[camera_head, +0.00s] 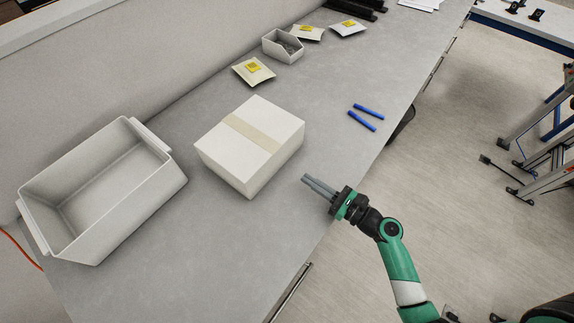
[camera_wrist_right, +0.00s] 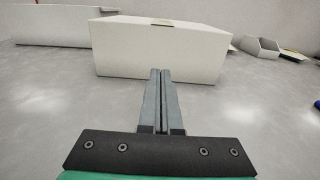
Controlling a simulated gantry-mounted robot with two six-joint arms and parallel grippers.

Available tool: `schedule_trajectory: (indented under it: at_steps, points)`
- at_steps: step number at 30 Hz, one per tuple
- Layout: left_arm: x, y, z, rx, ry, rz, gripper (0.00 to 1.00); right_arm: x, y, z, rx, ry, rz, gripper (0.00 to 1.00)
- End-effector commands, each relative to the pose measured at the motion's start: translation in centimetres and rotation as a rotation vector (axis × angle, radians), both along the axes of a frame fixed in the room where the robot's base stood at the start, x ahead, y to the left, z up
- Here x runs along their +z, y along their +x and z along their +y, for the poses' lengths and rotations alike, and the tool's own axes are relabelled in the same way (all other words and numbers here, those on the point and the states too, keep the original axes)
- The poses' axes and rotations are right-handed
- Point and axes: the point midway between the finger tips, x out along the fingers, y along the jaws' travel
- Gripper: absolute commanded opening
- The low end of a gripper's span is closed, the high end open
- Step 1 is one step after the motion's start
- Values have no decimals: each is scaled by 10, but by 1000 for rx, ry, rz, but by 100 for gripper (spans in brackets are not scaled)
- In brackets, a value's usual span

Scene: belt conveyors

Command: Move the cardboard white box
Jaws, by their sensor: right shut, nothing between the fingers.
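The white cardboard box (camera_head: 238,155), closed with a beige tape strip across its top, sits on the grey table. In the right wrist view the box (camera_wrist_right: 160,52) stands straight ahead of the fingers. My right gripper (camera_head: 305,180) is shut and empty, just right of the box, low over the table near its front edge. In the right wrist view the gripper's fingers (camera_wrist_right: 160,75) lie together and overlap the box's near face; I cannot tell whether they touch it. My left gripper is not in view.
A large empty white bin (camera_head: 178,180) stands left of the box. Behind are a small grey bin (camera_head: 270,48) and pouches with yellow labels (camera_head: 253,70). Two blue pens (camera_head: 362,121) lie to the right. The grey table (camera_head: 220,250) is clear in front of the box.

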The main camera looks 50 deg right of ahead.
Motion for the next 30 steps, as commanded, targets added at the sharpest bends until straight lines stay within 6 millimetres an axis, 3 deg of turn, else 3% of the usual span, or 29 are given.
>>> schedule_trajectory:
  at_steps: [6,12,26,30]
  points:
    - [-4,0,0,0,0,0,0,0,48,5,5,-3,-1,0]
    - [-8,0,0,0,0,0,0,-1,77,7,2,-1,0,0]
    - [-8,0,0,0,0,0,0,0,85,6,-1,-1,1,0]
    - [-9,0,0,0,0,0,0,0,90,-6,-27,-1,0,0]
